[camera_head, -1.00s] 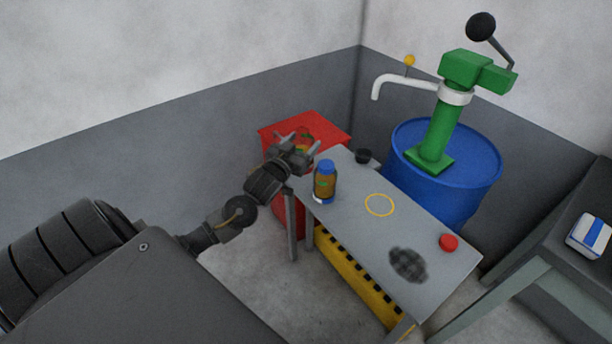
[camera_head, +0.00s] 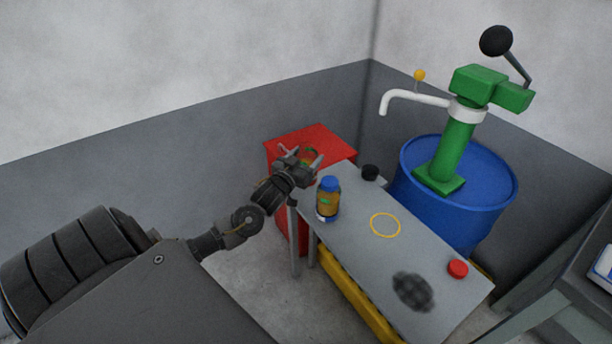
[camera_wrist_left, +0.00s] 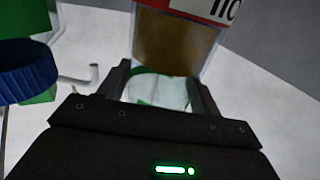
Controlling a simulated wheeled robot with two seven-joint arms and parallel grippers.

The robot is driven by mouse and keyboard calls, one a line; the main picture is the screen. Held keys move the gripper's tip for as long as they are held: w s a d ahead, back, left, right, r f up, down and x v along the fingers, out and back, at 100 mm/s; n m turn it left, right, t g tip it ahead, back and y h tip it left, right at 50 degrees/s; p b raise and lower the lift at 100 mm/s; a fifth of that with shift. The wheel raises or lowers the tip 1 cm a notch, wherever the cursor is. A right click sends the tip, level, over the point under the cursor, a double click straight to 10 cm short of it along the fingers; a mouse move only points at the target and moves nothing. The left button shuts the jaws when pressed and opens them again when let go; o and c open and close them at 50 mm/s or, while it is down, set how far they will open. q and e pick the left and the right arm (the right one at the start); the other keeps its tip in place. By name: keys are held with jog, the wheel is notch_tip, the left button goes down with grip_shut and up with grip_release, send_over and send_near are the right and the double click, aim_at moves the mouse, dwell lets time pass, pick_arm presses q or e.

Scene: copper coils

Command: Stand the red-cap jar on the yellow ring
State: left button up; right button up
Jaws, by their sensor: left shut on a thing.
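My left gripper (camera_head: 305,163) is shut on a jar, in front of the red cabinet at the back left of the bench. In the left wrist view the jar (camera_wrist_left: 175,45) shows amber contents and a red-and-white label with black print, between the fingers (camera_wrist_left: 165,90). Its cap colour cannot be made out. The yellow ring (camera_head: 371,227) lies flat and empty on the grey bench top, right of the gripper. My right gripper is not in view.
A blue-cap jar (camera_head: 327,200) stands on the bench between gripper and ring. A black knob-like piece (camera_head: 370,172), a red disc (camera_head: 457,268) and a dark patch (camera_head: 413,291) are also there. A blue drum (camera_head: 460,205) with a green pump (camera_head: 445,155) stands behind.

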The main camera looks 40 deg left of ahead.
pick_arm(q)
jog(key=shift+f, duration=0.55)
notch_tip(320, 180, down, 4)
jog(key=shift+r, duration=0.15)
jog(key=shift+f, duration=0.45)
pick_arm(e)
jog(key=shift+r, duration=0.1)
pick_arm(q)
jog(key=shift+f, duration=0.15)
jog(key=o, duration=1.2)
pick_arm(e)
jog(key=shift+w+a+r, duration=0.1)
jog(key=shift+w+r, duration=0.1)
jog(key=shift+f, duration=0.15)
